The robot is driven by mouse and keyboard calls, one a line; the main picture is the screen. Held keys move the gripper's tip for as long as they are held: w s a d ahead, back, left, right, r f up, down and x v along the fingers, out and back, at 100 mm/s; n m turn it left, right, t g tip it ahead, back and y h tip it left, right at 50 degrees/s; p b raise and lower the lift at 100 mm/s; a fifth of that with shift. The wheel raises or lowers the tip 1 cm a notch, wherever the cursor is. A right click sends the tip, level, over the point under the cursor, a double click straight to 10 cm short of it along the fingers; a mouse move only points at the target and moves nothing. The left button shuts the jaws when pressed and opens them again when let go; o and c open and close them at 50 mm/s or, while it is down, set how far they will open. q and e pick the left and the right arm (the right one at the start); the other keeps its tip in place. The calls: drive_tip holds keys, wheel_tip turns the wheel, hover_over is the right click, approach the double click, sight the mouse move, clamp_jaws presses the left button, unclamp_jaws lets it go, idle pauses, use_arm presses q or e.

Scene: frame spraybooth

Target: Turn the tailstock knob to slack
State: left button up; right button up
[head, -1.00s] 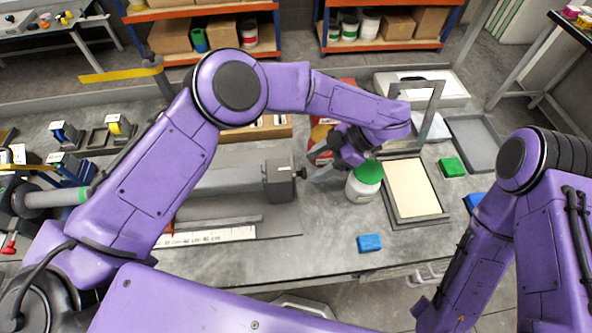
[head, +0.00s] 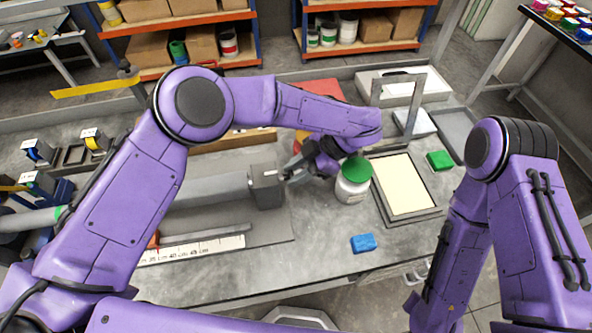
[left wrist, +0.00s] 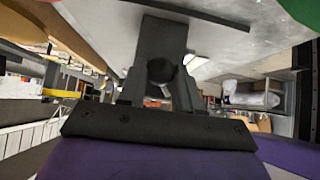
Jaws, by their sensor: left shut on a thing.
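The tailstock (head: 265,187) is a dark grey block at the right end of the grey lathe-like fixture on the bench. Its small dark knob is on the right face. In the head view the knob is hidden by my left gripper (head: 288,174), which reaches in from the right. In the left wrist view the round dark knob (left wrist: 162,70) sits between the fingers of my left gripper (left wrist: 156,88), in front of the tailstock block (left wrist: 160,40). The left gripper is shut on the knob. My right arm hangs at the right, with its gripper out of the head view.
A white jar with a green lid (head: 352,180) stands close to the right of my left gripper. A blue block (head: 363,243) lies near the front edge. A framed panel (head: 438,211) and a green block (head: 440,161) lie farther right. The front middle of the bench is clear.

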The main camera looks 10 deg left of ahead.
use_arm(q)
drive_tip(key=shift+s+d+f+n+t+y+b, duration=0.1)
drive_tip(key=shift+s+n+t+y+b, duration=0.15)
drive_tip(key=shift+n+t+y, duration=0.6)
drive_tip(key=shift+s+f+n+t+y+b, duration=0.15)
drive_tip(key=shift+n+t+b, duration=0.25)
drive_tip(key=shift+t, duration=0.95)
drive_tip(key=o, duration=1)
drive_tip(key=shift+o, duration=0.2)
drive_tip(key=shift+r, duration=0.1)
